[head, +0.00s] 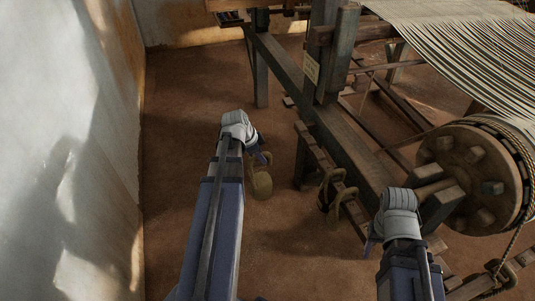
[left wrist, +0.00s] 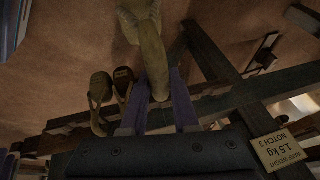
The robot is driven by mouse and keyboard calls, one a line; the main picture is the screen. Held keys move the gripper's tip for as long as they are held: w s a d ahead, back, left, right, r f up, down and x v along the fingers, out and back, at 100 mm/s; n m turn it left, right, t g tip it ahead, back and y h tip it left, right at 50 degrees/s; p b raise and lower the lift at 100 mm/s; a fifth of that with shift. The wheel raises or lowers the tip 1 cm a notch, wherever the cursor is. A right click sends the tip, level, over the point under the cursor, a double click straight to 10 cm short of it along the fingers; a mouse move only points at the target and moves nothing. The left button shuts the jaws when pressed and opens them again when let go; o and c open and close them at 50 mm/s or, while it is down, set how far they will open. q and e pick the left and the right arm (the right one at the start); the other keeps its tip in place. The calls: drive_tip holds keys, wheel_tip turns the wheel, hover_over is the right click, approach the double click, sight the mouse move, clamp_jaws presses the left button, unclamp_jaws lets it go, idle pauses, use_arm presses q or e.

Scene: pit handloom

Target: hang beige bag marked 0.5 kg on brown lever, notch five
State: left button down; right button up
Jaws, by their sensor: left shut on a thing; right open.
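My left gripper (head: 264,158) is shut on the loop of a beige bag (head: 262,185), which hangs below it in the open, left of the loom. In the left wrist view the bag's loop lies between the fingers (left wrist: 158,115) and its body (left wrist: 130,20) is at the top edge. No weight mark can be read on it. The brown lever (head: 311,146), a notched bar, runs beside the loom frame to the right of the held bag, apart from it. My right gripper (head: 370,246) is open near the warp beam; its fingertips are small and partly hidden.
Two more bags (head: 325,190) (head: 351,204) are at the lever; they also show in the left wrist view (left wrist: 100,86). The loom post (head: 325,55) and warp beam (head: 470,175) stand right. Floor around the held bag is clear.

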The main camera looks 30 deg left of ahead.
use_arm(q)
drive_tip(key=shift+s+a+r, duration=0.15)
drive_tip(key=shift+s+a, duration=0.75)
drive_tip(key=shift+s, duration=0.15)
drive_tip(key=shift+s+a+r, duration=0.15)
drive_tip(key=shift+s+a, duration=0.75)
drive_tip(key=shift+s, duration=0.15)
wheel_tip(320, 180, up, 15)
drive_tip(key=p, duration=1.5)
drive_tip(key=shift+r+p, duration=0.2)
drive_tip(key=shift+p, duration=0.2)
